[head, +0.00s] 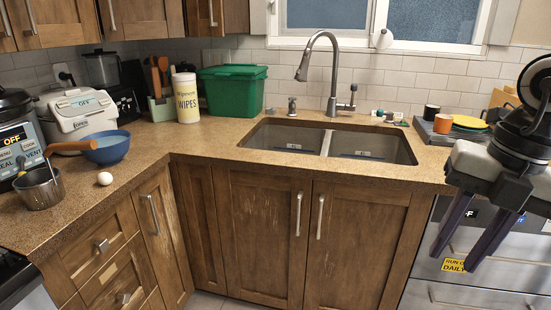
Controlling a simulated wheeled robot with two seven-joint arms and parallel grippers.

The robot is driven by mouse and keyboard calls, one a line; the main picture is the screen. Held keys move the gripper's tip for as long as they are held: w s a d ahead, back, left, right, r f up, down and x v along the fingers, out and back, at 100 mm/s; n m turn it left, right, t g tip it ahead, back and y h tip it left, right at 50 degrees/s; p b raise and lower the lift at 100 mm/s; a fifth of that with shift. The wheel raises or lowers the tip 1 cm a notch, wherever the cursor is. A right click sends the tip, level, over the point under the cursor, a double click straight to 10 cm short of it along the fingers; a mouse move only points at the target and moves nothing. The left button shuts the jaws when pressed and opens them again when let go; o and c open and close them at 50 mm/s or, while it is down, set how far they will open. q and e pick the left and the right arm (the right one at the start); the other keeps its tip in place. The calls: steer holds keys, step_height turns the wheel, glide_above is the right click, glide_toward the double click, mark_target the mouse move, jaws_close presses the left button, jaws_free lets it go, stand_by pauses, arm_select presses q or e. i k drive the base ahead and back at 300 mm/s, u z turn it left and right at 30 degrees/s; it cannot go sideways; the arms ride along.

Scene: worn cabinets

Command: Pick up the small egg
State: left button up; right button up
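A small white egg (105,178) lies on the brown speckled counter at the left, close to its front edge. My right gripper (455,262) hangs at the right side, in front of the dishwasher. Its two dark fingers are spread apart with nothing between them. It is far from the egg. My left gripper is not in view.
A wipes tub (186,98) and green bin (233,91) are at the back. The double sink (330,144) is in the middle. Counter right of the egg is clear.

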mark_target(104, 178)
steer(key=z, duration=0.3)
steer(key=i, duration=1.9)
steer(key=u, duration=3.25)
steer(key=i, duration=0.55)
steer(key=z, duration=0.05)
